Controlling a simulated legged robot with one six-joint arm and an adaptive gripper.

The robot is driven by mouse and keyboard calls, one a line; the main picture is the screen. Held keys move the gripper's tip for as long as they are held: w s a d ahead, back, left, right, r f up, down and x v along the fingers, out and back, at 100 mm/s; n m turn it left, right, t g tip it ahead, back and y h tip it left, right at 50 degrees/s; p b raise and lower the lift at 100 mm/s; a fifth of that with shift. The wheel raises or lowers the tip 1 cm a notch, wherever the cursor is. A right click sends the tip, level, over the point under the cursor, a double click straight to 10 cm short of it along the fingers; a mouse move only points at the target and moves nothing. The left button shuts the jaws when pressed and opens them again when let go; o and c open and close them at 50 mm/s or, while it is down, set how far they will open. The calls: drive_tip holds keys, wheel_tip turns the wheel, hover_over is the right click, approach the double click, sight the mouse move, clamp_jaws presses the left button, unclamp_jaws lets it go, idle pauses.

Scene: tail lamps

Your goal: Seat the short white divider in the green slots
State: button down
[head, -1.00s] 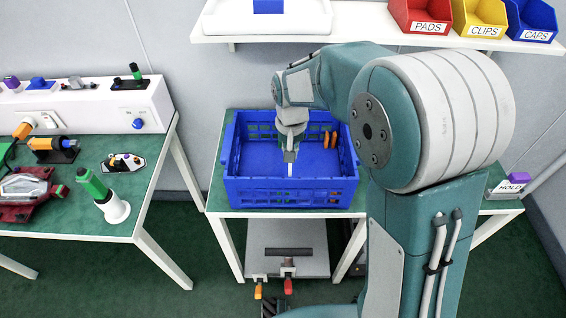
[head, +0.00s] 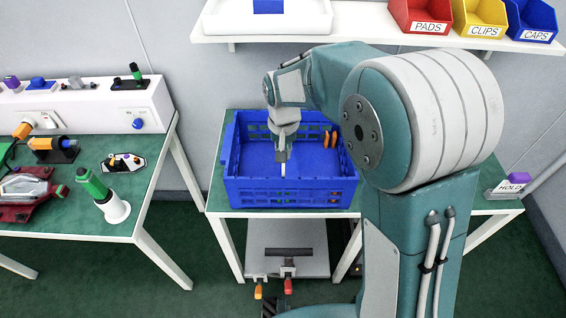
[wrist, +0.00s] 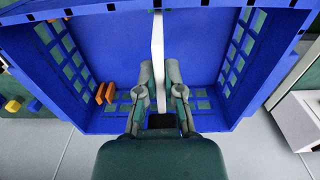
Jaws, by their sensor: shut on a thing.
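The short white divider (wrist: 158,45) is clamped upright between the fingertips of my gripper (wrist: 158,70) in the wrist view. In the head view the divider (head: 283,170) shows as a thin white strip below my gripper (head: 282,156). Both are over the inside of the blue crate (head: 290,197), near its middle. Whether the divider touches the crate floor cannot be told. Two orange pieces (wrist: 104,93) stand at one crate wall, at the left in the wrist view and right rear in the head view. I cannot make out the green slots.
The crate stands on a green-topped table (head: 218,190). A white shelf (head: 365,20) with red, yellow and blue bins runs above and behind it. A bench (head: 150,190) with lamp parts is at left. The crate floor around the divider looks clear.

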drive_tip(key=shift+f, duration=1.75)
idle(0.4)
drive_tip(key=shift+f, duration=1.35)
drive_tip(key=shift+f, duration=1.15)
idle(0.4)
drive_tip(key=c, duration=0.7)
unclamp_jaws()
